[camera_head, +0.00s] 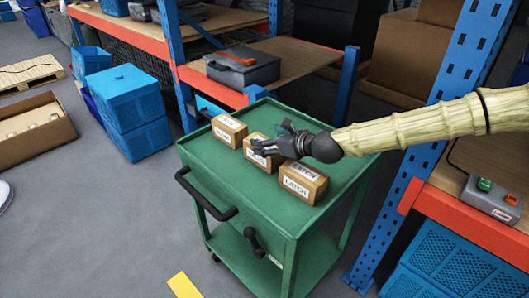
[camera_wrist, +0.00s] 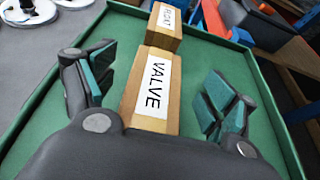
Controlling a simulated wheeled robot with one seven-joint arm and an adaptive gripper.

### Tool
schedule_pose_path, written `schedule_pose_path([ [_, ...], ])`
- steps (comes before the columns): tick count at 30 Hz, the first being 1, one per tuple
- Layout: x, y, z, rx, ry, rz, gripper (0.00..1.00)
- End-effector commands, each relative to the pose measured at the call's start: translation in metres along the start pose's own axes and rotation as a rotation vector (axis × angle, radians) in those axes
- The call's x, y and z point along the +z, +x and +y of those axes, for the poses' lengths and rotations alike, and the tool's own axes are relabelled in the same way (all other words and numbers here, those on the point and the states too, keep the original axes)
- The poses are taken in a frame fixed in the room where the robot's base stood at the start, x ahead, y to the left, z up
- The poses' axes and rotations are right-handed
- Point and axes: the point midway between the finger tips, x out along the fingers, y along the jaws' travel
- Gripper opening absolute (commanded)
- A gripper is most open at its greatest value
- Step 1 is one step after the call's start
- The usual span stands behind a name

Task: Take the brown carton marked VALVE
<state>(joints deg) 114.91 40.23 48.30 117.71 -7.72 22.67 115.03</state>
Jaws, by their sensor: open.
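The brown carton marked VALVE (camera_wrist: 153,88) lies on the top of a green cart (camera_head: 219,170). In the wrist view it sits between the two spread fingers of my gripper (camera_wrist: 158,95), with a gap on each side. In the head view the VALVE carton (camera_head: 258,158) is the middle one of the row, its label mostly hidden behind my gripper (camera_head: 268,145). My gripper is open and holds nothing.
A carton marked LATCH (camera_head: 303,187) stands nearer the front of the cart. Another carton (camera_head: 229,129) stands beyond the VALVE one; its label is hard to read. A grey toolbox (camera_head: 243,68) is on the shelf behind. Blue crates (camera_head: 124,98) stand on the floor at left.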

Motion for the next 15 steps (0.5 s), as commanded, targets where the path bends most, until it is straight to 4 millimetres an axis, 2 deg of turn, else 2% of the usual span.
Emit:
schedule_pose_path([
  [5,-0.001,0.008,0.0,0.0,0.0,0.001,0.86],
  [15,-0.004,0.045,-0.001,-0.001,0.0,0.001,0.86],
])
